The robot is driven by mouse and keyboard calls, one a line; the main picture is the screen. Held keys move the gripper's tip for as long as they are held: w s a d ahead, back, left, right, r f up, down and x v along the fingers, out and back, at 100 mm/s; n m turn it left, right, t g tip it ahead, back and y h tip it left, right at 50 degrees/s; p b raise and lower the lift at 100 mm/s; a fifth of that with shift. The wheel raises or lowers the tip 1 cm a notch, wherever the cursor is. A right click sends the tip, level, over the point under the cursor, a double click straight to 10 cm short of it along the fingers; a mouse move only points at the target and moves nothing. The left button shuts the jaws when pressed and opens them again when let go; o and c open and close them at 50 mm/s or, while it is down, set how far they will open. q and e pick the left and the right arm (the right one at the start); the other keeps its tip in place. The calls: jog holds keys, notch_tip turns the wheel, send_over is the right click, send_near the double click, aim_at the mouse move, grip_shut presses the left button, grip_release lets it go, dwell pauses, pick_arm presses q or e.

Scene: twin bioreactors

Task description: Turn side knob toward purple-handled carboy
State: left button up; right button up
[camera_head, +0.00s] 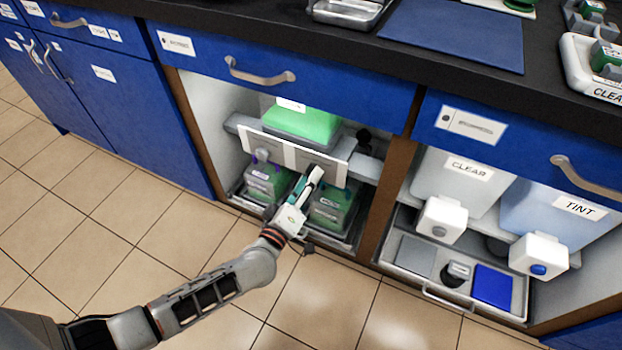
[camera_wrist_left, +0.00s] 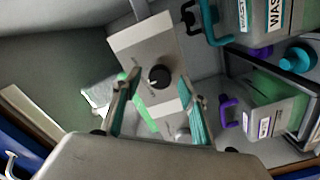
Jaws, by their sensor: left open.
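The black side knob (camera_wrist_left: 159,77) sits on a pale grey panel (camera_wrist_left: 133,45) in the left wrist view. A light mark shows on its face. My left gripper (camera_wrist_left: 160,84) is open, its teal-padded fingers apart on either side of the knob in the picture; I cannot tell whether they touch it. In the head view my left gripper (camera_head: 308,184) is in front of the cabinet bay. The purple-handled carboy (camera_head: 268,180), with green contents, stands left of it; it also shows in the left wrist view (camera_wrist_left: 275,105). My right gripper is not in view.
A teal-handled carboy (camera_head: 332,207) stands just right of my left gripper, in the same low tray. A green-topped unit (camera_head: 303,122) sits above, behind white panels. A brown divider (camera_head: 388,190) separates the right bay with CLEAR (camera_head: 462,185) and TINT (camera_head: 560,215) containers. The floor is clear.

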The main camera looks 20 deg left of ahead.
pick_arm(q)
jog(key=shift+w, duration=0.55)
jog(key=c, duration=1.1)
jog(key=shift+n, duration=0.3)
jog(key=shift+d+n, duration=0.1)
jog(key=shift+n, duration=4.1)
